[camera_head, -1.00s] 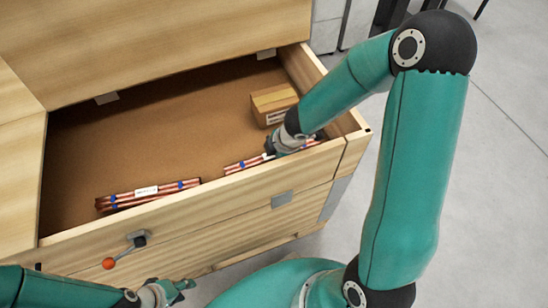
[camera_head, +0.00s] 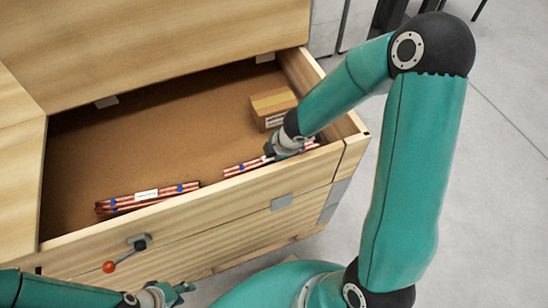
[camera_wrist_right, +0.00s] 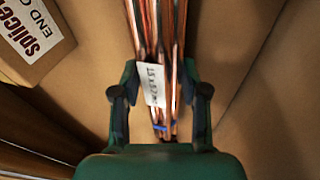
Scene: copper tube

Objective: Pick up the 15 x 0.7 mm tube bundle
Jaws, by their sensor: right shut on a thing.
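A copper tube bundle (camera_head: 243,167) with blue bands lies in the open drawer at its right front. My right gripper (camera_head: 282,149) reaches down over it in the head view. In the right wrist view my right gripper (camera_wrist_right: 159,103) has its fingers on both sides of the bundle (camera_wrist_right: 158,30) and is shut on it. A white label (camera_wrist_right: 152,85) there appears to read 15 x 0.7 mm. A second tube bundle (camera_head: 147,196) with a white label lies at the left front of the drawer. My left gripper (camera_head: 170,292) is outside the drawer, seemingly empty and open.
A cardboard box (camera_head: 272,108) stands in the drawer right behind my right gripper; its label shows in the wrist view (camera_wrist_right: 30,35). The drawer's front wall (camera_head: 215,190) is close to both bundles. A red-knobbed handle (camera_head: 110,267) sticks out in front. The drawer's middle is clear.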

